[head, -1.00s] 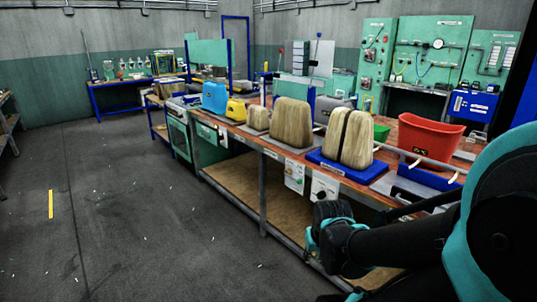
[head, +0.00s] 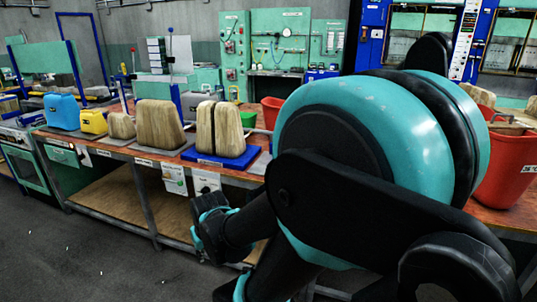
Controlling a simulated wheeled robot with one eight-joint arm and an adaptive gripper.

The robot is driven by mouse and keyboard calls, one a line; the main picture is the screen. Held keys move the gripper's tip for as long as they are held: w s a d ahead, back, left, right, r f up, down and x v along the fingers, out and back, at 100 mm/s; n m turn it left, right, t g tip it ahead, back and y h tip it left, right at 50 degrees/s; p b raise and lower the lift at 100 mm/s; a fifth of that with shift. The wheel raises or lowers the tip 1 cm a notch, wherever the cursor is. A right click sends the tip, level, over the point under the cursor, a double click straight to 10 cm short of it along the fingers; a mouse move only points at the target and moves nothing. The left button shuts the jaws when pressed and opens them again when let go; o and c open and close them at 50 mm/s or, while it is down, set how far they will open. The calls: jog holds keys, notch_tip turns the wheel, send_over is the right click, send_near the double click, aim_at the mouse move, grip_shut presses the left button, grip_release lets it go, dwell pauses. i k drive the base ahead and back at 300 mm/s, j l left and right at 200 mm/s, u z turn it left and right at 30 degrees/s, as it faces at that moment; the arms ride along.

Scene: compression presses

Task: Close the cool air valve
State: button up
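I cannot make out the cool air valve in the head view. A green wall panel (head: 281,38) with a round gauge and hoses stands at the back, and a narrower green panel (head: 234,45) with small red fittings is left of it. Their fittings are too small to tell apart. The dark end of my arm, which looks like my gripper (head: 212,222), hangs low in front of the workbench, well away from these panels. Its fingers are not clear, and I see nothing held. My large teal arm joint hides much of the right side.
The long workbench (head: 95,140) crosses the view, bearing wooden-looking blocks (head: 160,125), a blue box (head: 62,112) and a yellow box (head: 93,121). A red bin (head: 507,165) is at right. Blue-framed machines (head: 475,40) stand behind. Open floor (head: 60,235) lies at lower left.

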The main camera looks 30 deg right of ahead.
aim_at(180, 183)
jog(key=z, duration=2.8)
jog(key=u, duration=2.65)
jog(key=i+l, duration=0.1)
jog(key=i, duration=0.2)
jog(key=i+l+u, duration=0.1)
jog(key=i, duration=0.25)
